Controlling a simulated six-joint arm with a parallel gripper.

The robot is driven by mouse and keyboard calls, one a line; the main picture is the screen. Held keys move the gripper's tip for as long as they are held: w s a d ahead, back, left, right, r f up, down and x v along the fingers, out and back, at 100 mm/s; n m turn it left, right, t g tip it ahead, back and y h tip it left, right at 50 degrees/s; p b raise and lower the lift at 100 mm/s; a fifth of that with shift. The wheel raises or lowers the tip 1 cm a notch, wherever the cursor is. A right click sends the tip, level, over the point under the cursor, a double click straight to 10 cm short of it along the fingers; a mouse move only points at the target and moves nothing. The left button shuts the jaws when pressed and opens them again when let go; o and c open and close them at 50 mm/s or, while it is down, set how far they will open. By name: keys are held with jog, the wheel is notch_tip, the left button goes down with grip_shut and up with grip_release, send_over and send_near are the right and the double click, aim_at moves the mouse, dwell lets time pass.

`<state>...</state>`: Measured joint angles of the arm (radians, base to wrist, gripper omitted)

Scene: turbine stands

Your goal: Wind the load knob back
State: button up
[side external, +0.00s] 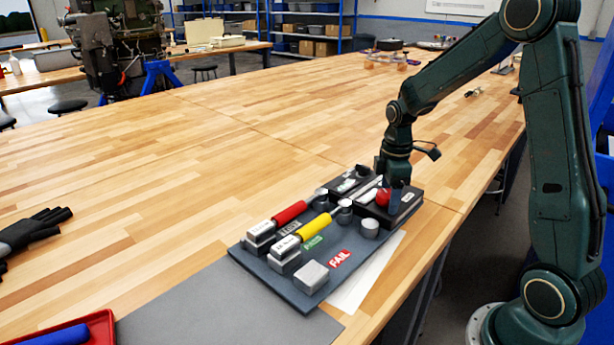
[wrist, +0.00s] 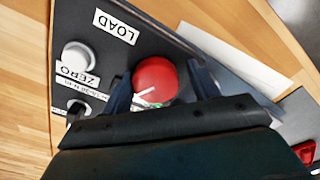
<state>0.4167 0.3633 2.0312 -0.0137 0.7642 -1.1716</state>
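The load knob (wrist: 155,78) is a round red knob with a white pointer line, on a dark panel beside an upside-down LOAD label (wrist: 116,27). In the side external view the red knob (side external: 382,197) shows partly behind my gripper. My gripper (wrist: 160,74) points down over the panel, with one finger on each side of the knob. The fingers are apart, and a narrow gap seems to show between each finger and the knob. The white pointer line lies toward the knob's lower left in the wrist view.
A white ZERO button (wrist: 77,55) sits left of the knob. The dark board (side external: 262,272) also bears a red-handled wrench (side external: 290,213), a yellow-handled wrench (side external: 313,228) and metal blocks. A white sheet (side external: 365,275) lies beside it.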

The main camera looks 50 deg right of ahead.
aim_at(389, 193)
jog(key=shift+w+d, duration=0.2)
jog(key=shift+w, duration=0.15)
jog(key=shift+c, duration=1.3)
jog(key=shift+r, duration=0.1)
jog(key=o, duration=0.4)
jog(key=shift+r, duration=0.65)
jog(key=shift+s+r, duration=0.1)
jog(key=shift+r, duration=1.65)
jog(key=shift+c, duration=1)
jog(key=shift+m, duration=0.3)
